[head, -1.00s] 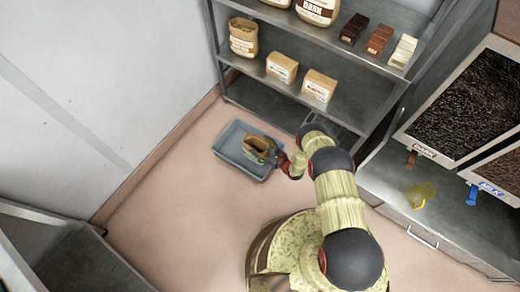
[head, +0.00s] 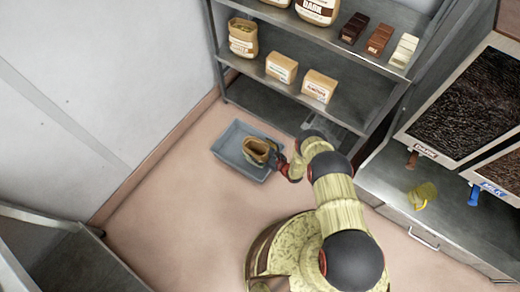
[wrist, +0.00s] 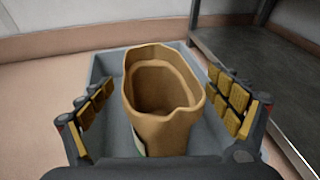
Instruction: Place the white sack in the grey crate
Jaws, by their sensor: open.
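A tan, open-topped sack (head: 257,151) stands in the grey crate (head: 228,151) on the floor; no white shows on its body, and its label is mostly hidden. In the wrist view the sack (wrist: 160,120) looks roughly upright inside the crate (wrist: 104,66), its mouth facing up. My gripper (head: 277,158) is at the crate's right side. In the wrist view my gripper (wrist: 163,100) is open, with one padded finger on each side of the sack and gaps between. The sack's base is hidden.
A bin counter (head: 455,225) is at right. Floor left and in front of the crate is clear.

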